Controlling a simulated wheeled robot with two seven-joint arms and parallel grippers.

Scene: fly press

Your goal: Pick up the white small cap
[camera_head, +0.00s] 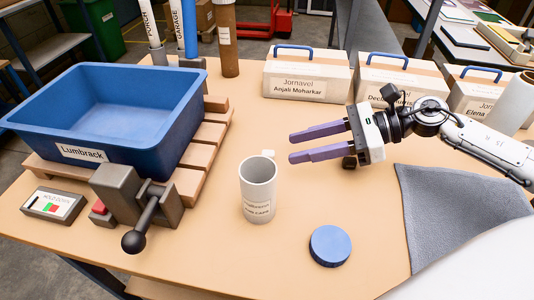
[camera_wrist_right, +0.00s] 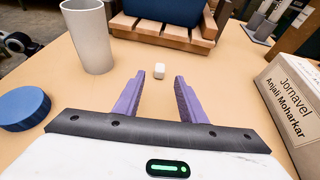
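The fingers are apart from the cap. My left gripper is not in view.
The grey labelled cup (camera_head: 258,195) stands close in front of the cap. A blue round lid (camera_head: 330,246) lies nearer. A blue bin (camera_head: 150,115) on wooden slats and a press with a ball handle (camera_head: 135,241) are left. Labelled boxes (camera_head: 306,80) stand behind. A grey cloth (camera_head: 450,210) lies right.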

